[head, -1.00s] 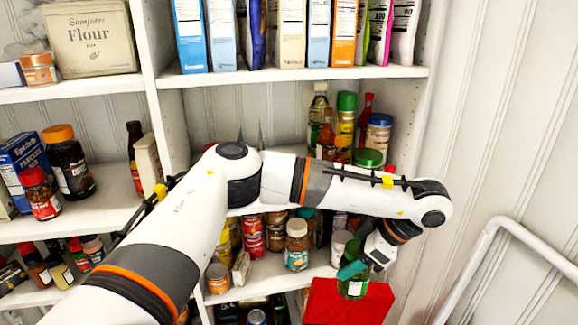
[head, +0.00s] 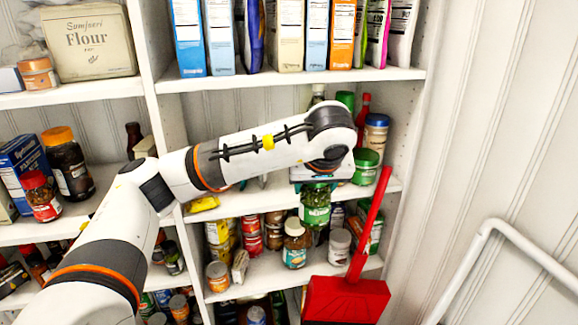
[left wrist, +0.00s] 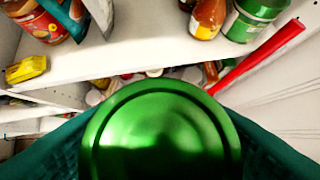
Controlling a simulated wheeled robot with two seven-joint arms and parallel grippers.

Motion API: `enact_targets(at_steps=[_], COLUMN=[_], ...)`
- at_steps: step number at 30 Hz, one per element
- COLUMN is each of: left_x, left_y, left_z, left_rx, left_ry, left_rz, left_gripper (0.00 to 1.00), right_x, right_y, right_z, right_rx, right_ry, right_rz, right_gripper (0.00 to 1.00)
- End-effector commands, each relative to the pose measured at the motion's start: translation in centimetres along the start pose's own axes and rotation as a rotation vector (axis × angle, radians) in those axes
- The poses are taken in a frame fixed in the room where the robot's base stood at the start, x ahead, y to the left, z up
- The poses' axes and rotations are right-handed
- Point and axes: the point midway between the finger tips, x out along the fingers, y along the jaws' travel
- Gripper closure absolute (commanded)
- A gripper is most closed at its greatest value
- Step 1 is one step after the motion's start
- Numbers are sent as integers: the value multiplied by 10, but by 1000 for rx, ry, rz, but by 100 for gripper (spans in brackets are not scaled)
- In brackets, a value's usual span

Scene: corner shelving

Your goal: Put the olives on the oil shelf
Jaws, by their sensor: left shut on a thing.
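My left gripper (head: 316,181) is shut on the olives, a jar with a green lid and green label (head: 315,207). It holds the jar in front of the oil shelf (head: 388,187), around the height of its front edge. In the left wrist view, the round green lid (left wrist: 160,138) fills the lower middle between the teal fingers, in front of the white shelf edge. Bottles and jars stand on the oil shelf, partly hidden by my arm. My right gripper is not in view.
A green-lidded jar (head: 366,166) and a blue-lidded jar (head: 376,131) stand on the shelf's right side. A yellow packet (head: 203,204) lies at its left front. A red dustpan (head: 346,300) stands below, its handle rising at right. Jars crowd the lower shelf.

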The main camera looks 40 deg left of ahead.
Motion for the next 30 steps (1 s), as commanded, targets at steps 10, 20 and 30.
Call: enact_targets(at_steps=[10,20,30], left_x=[32,78,99], left_y=[0,-2,-2], left_z=[67,134,150], left_rx=[11,12,16], left_ry=[3,3,3], left_rz=[-7,-8,-8], left_gripper=[81,81,81], right_x=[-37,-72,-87], right_y=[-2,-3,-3], right_z=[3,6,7], right_rx=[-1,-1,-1], right_ry=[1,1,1], right_rz=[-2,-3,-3], right_gripper=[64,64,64])
